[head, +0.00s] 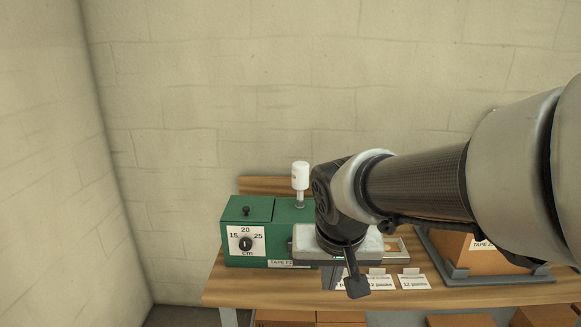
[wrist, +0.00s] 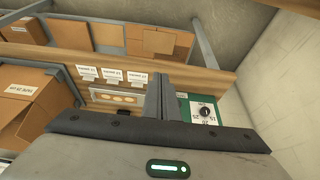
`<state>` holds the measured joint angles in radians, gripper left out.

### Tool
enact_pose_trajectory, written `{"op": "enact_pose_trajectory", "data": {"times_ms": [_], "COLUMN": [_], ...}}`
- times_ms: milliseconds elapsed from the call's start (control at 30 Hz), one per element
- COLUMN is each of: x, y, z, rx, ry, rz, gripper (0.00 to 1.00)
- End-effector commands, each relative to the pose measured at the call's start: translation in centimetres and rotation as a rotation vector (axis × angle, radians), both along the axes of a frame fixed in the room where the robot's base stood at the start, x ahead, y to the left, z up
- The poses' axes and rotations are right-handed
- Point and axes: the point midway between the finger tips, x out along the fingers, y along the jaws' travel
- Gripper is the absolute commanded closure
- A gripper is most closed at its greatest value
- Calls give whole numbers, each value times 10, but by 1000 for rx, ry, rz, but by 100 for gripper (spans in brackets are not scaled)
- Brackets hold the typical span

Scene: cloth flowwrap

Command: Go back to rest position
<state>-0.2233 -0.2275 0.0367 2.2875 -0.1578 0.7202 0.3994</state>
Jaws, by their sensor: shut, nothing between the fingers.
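My gripper (head: 356,287) is in front of the shelf's front edge in the head view, pointing down with nothing held. In the wrist view its dark fingers (wrist: 165,96) are together, between the label cards and the green tape machine. The green tape machine (head: 275,211) stands left of my gripper, with a dial (head: 246,243) marked 15, 20, 25 cm. The dial also shows in the wrist view (wrist: 205,111). My arm comes in from the right and hides part of the machine and the shelf.
White label cards (head: 412,279) stand along the wooden shelf (head: 222,288). A cardboard box (head: 485,255) sits in a grey tray at right. A panel with orange ovals (wrist: 117,97) is beside my fingers. More boxes (wrist: 92,34) lie below. Open air is in front of the wall at left.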

Motion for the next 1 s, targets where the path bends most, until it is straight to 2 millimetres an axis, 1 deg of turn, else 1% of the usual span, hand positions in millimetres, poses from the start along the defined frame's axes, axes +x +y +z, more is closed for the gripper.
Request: {"op": "enact_pose_trajectory", "data": {"times_ms": [33, 100, 200, 400, 533, 567, 600, 767, 867, 1000], "x": [-15, -34, -57, -95, -117, -115, -114, -114, -114, -114], "y": [-16, -31, -46, -64, -71, -70, -70, -70, -70, -69], "z": [14, 24, 34, 45, 47, 65, 75, 109, 134, 177], "rx": [3, 2, 1, 0, -1, -1, -1, -1, -1, -1], "ry": [-23, -37, -56, -93, -117, -111, -109, -108, -108, -108], "rz": [-7, -2, 6, 23, 36, 40, 40, 40, 40, 40], "gripper": [100, 100, 100, 100, 100, 100, 100, 100, 100, 100]}}
